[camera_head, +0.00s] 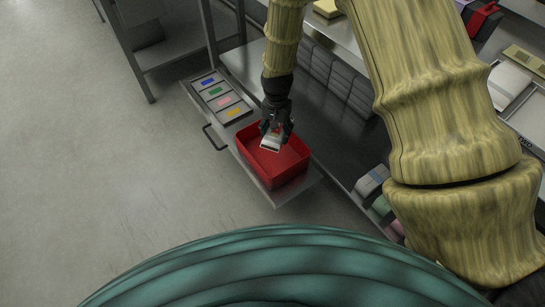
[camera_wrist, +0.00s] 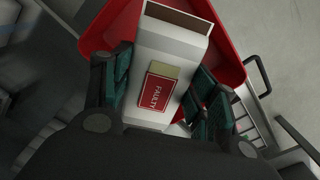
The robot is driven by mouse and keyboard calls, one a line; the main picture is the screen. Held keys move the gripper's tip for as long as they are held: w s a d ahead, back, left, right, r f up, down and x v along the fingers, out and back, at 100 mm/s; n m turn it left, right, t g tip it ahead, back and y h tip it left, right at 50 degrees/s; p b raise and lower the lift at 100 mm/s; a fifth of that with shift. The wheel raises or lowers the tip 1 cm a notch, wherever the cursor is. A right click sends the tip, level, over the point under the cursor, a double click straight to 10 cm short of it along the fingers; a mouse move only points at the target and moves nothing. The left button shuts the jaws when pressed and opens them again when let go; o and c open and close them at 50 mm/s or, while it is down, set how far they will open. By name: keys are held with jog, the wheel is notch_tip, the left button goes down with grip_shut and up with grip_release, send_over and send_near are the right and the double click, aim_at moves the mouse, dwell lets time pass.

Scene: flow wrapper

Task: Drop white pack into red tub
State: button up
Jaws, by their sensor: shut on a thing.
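A white pack (camera_wrist: 177,42) with a red "FAULTY" label is held between the teal-padded fingers of my gripper (camera_wrist: 160,95). It also shows in the head view as a small white block (camera_head: 270,143). My gripper (camera_head: 273,128) is shut on it and points down over the red tub (camera_head: 279,177). The tub stands on a grey side shelf, and its red wall also shows behind the pack in the wrist view (camera_wrist: 231,60). The tub's visible floor looks empty. The pack's exact height relative to the rim is hard to tell.
A control panel (camera_head: 221,101) with coloured labels lies beside the tub on the shelf. A dark handle (camera_head: 214,138) sticks out at the shelf's left edge. Grey stacked packs (camera_head: 338,78) line the machine bed at right. Open floor (camera_head: 90,160) lies to the left.

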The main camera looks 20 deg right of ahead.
jog(key=shift+f, duration=0.2)
jog(key=o, duration=1.1)
jog(key=shift+r, duration=0.1)
notch_tip(320, 180, up, 12)
jog(key=shift+f, duration=0.1)
dwell(0.4)
jog(key=s+d+f+n+p, duration=0.1)
jog(key=s+f+n+p, duration=0.1)
jog(key=s+p, duration=0.65)
jog(key=s+d+f+n+p, duration=0.2)
jog(key=s+f+p, duration=0.1)
jog(key=s+p, duration=0.5)
jog(key=s+r+n+p, duration=0.1)
jog(key=s+p, duration=0.2)
jog(key=s, duration=0.3)
jog(key=s+d+r+n+p, duration=0.1)
jog(key=s+r+p, duration=0.1)
jog(key=s, duration=0.4)
jog(key=s+r+n+p, duration=0.1)
jog(key=s+r+p, duration=0.1)
jog(key=s+p, duration=0.3)
jog(key=shift+s+d, duration=0.15)
jog(key=shift+s, duration=0.75)
